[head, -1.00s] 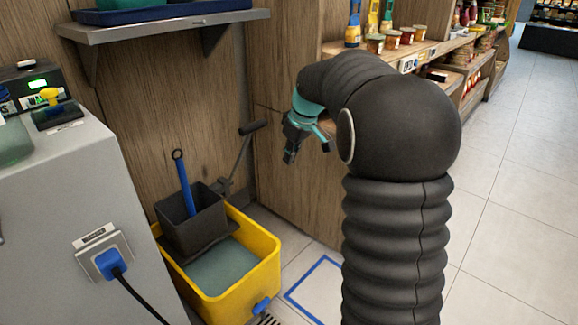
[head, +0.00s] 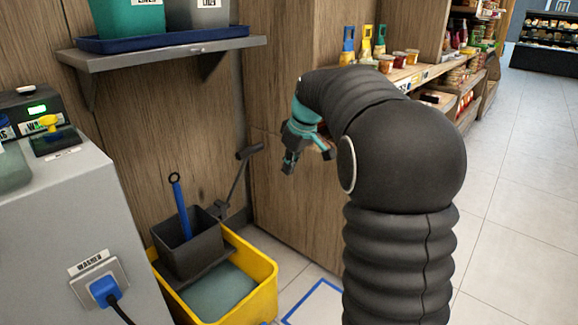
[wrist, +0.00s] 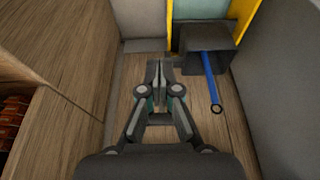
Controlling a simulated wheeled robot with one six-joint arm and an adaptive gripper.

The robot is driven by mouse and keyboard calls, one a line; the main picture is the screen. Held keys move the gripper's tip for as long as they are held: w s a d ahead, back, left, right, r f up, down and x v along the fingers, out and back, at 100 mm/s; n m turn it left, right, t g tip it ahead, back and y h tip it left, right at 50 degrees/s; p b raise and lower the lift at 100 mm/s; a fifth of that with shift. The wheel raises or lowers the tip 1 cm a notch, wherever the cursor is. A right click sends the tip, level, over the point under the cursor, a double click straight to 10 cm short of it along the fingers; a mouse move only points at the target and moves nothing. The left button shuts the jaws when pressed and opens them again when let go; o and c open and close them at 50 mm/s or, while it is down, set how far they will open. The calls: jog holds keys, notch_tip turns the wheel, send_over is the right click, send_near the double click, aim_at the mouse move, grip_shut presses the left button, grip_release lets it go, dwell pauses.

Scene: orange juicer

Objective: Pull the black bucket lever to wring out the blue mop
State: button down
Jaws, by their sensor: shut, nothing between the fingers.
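The yellow mop bucket (head: 264,292) stands on the floor, with a dark wringer box (head: 190,250) on its back part. The blue mop handle (head: 182,210) leans up out of that box and also shows in the wrist view (wrist: 209,85). The black lever (head: 238,180) slants up and right from behind the box, ending in a black crosswise grip (head: 250,152). My gripper (head: 289,168) is to the right of the lever grip in the head view, apparently apart from it. In the wrist view my gripper's fingers (wrist: 159,75) are together and empty. I cannot make out the lever there.
A grey cabinet (head: 60,200) with a washer plug (head: 104,291) stands left of the bucket. A wall shelf (head: 170,48) hangs above it. A wooden panel (head: 290,215) is behind my gripper. Blue tape (head: 315,300) marks open floor at right.

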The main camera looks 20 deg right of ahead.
jog(key=s+a+r+m+t+h, duration=0.1)
jog(key=s+a+r, duration=0.15)
jog(key=s, duration=0.55)
jog(key=s+a+r+m, duration=0.1)
jog(key=s+a+m, duration=0.15)
jog(key=s, duration=0.65)
jog(key=s+a+f+m, duration=0.1)
jog(key=s+f, duration=0.2)
jog(key=s, duration=0.5)
jog(key=s+a+f+m+t, duration=0.1)
jog(key=s+f, duration=0.3)
jog(key=s, duration=0.4)
jog(key=shift+s+a+f+t+h, duration=0.2)
jog(key=shift+a+t+h, duration=0.1)
jog(key=shift+a+h, duration=0.15)
jog(key=shift+m, duration=0.25)
